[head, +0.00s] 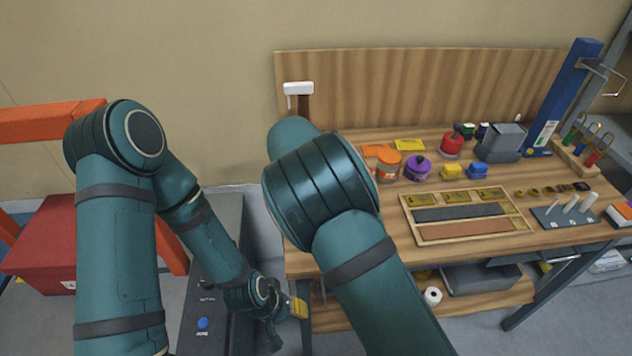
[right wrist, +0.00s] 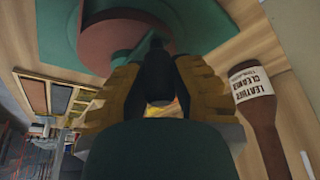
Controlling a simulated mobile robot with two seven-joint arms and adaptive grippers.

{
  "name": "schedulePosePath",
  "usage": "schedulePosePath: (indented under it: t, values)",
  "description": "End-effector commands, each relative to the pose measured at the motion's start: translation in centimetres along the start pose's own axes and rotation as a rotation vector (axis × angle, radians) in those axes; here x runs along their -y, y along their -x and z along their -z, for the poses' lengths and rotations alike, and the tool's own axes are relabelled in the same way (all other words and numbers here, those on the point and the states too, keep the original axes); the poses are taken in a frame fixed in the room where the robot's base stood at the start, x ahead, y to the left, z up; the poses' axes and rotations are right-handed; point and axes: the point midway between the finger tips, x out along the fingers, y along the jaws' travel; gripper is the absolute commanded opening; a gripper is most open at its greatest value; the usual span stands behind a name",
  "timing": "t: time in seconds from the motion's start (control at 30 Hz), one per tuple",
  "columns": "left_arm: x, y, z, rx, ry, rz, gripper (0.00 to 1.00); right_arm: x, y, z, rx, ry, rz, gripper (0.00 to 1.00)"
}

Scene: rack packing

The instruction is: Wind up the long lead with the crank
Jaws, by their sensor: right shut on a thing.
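In the right wrist view, my right gripper (right wrist: 156,82) has its yellow fingers shut around a dark crank handle (right wrist: 157,60). Just beyond it is a reel with a teal flange (right wrist: 62,38) and a reddish-brown round middle (right wrist: 110,22). I cannot make out the lead in either view. In the head view, my right arm hides the crank, the reel and the right gripper. My left gripper (head: 299,307) hangs low by the bench's left front corner, and its jaw opening is too small to judge.
A brown leather cleaner bottle (right wrist: 258,120) stands close to the right gripper. The workbench (head: 560,242) holds a wooden tray (head: 408,212), an orange jar (head: 388,168), a purple jar (head: 417,170) and a red can (head: 452,146). A red box (head: 45,250) is at left.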

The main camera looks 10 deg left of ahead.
Motion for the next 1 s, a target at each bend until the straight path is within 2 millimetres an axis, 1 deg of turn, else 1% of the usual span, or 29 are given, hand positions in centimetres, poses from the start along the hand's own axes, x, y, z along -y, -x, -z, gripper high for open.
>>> schedulePosePath:
  t: [0.2, 0.5, 0.7, 1.0]
  values:
    - [-0.2, 0.6, 0.1, 0.000, 0.000, -0.001, 0.47, 0.5, -0.6, 0.7, 0.001, -0.157, -0.070, 0.00]
    - [-0.3, 0.9, 0.1, 0.000, 0.000, -0.002, 0.47, 0.8, -0.9, 1.5, 0.003, -0.298, -0.128, 0.00]
    - [-0.3, 1.0, 0.1, 0.000, 0.000, -0.002, 0.47, 0.9, -1.0, 1.6, 0.003, -0.335, -0.144, 0.00]
    - [-0.3, 1.0, 0.1, 0.000, 0.000, -0.002, 0.47, 0.9, -1.0, 1.7, 0.003, -0.345, -0.148, 0.00]
